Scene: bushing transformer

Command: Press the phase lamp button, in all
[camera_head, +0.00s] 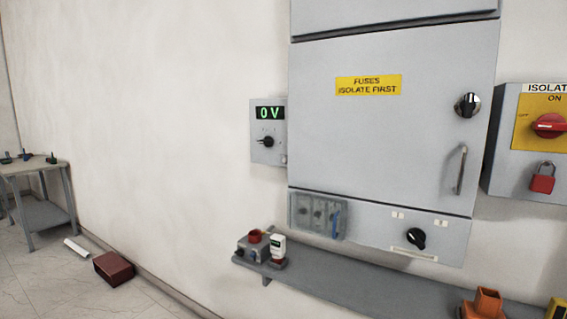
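No button marked as the phase lamp button can be made out. The grey cabinet (390,130) on the wall has a lower panel (375,232). The panel carries a black rotary knob (416,237) and small pale rectangles (398,215) above it, too small to read. At its left is a clear cover (318,215) over dark round parts and a blue part, blurred behind it. Left of the cabinet, a grey meter box (268,130) reads "0 V" in green and has a black knob. Neither of my grippers shows in the head view.
A grey shelf (345,285) under the cabinet holds a grey device (254,248), a white device (279,249) and an orange part (487,303). Right is an isolator box (510,150) with a red padlock (543,178). A bench (45,164) and a red box (113,268) stand left.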

